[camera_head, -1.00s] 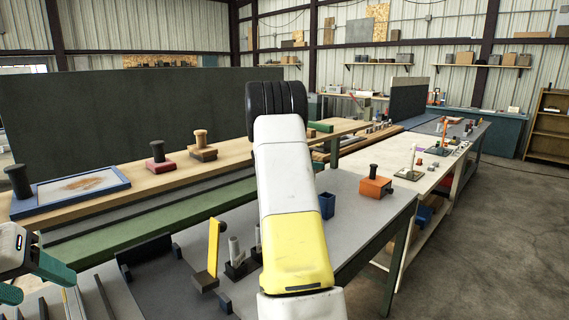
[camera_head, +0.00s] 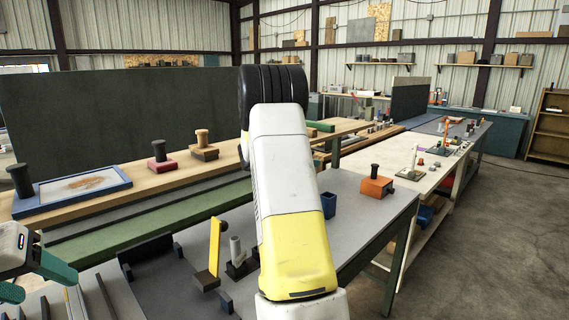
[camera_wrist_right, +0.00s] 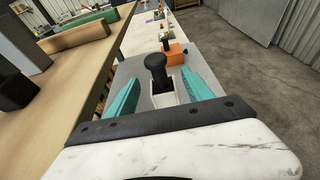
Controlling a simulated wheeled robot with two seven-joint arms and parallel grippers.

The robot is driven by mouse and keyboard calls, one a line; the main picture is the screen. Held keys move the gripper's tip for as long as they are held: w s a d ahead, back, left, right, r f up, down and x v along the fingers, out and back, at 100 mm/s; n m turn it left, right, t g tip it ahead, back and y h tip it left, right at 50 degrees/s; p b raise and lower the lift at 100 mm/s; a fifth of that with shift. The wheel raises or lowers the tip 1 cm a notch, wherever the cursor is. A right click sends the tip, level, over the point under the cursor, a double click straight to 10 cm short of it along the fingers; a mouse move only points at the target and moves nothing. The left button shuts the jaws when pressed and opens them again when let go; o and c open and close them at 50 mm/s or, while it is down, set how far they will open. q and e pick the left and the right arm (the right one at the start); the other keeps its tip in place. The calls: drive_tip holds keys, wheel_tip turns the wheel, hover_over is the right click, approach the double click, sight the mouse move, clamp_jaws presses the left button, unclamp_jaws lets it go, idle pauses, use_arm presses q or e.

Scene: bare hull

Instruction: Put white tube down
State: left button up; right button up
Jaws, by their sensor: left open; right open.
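A short pale grey-white tube (camera_head: 236,248) stands upright on a dark base on the near grey table, left of my right arm. A taller white tube (camera_head: 414,159) stands on a base on the far pale bench. My left gripper (camera_head: 38,281) is at the left edge, its teal fingers apart, with nothing seen between them. My right gripper (camera_wrist_right: 160,95) shows in the right wrist view with teal fingers open. A black round-topped knob (camera_wrist_right: 155,68) and a pale square-edged piece show between them; I cannot tell whether they touch. My right arm hides part of the near table.
A yellow upright bar (camera_head: 214,248) stands left of the tube. A blue cup (camera_head: 328,205) and an orange block (camera_head: 376,187) with a black knob are on the near table's right. A blue-framed tray (camera_head: 75,190) lies on the wooden bench.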

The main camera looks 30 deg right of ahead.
drive_tip(key=s+a+r+m+t+y, duration=0.1)
drive_tip(key=s+a+m+y, duration=0.7)
drive_tip(key=s+a, duration=0.9)
drive_tip(key=s+a+r+m+t+y, duration=0.1)
drive_tip(key=s+a+r+m+y, duration=0.1)
drive_tip(key=s+a+m+y, duration=0.6)
drive_tip(key=s+a+m, duration=0.4)
drive_tip(key=s+a, duration=0.5)
drive_tip(key=a, duration=0.4)
drive_tip(key=shift+a+r+m, duration=0.15)
drive_tip(key=shift+m, duration=0.15)
